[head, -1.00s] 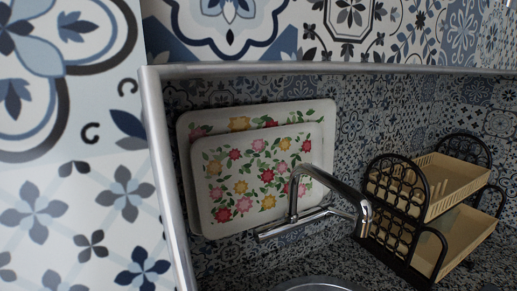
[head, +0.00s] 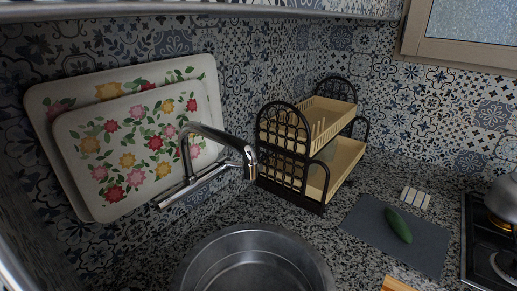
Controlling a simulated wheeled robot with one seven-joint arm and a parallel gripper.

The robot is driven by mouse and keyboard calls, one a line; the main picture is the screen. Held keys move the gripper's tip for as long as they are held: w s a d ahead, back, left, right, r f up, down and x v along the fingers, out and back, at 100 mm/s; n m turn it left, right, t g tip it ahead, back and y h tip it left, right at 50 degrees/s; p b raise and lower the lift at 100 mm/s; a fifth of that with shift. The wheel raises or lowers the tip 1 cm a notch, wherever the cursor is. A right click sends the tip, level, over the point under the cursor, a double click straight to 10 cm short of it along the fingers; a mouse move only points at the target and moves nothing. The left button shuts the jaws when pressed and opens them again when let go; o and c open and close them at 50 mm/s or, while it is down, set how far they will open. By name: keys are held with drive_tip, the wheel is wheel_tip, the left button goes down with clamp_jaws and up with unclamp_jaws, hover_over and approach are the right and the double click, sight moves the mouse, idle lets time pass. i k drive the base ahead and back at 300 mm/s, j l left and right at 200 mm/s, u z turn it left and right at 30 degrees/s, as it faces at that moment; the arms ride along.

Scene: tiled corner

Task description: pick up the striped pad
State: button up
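The striped pad (head: 415,198) is a small pale block with dark stripes. It lies on the granite counter at the right, just beyond the far edge of the dark grey cutting board (head: 388,249). A green cucumber (head: 398,224) lies on that board, in front of the pad and apart from it. My gripper is not in view.
A two-tier dish rack (head: 317,143) stands in the corner, left of the pad. A stove with a kettle (head: 503,198) is at the right edge. A round sink (head: 255,262), a chrome faucet (head: 218,137) and flowered trays (head: 137,140) are at the left.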

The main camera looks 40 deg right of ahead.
sight(416, 198)
drive_tip(key=z, duration=1.7)
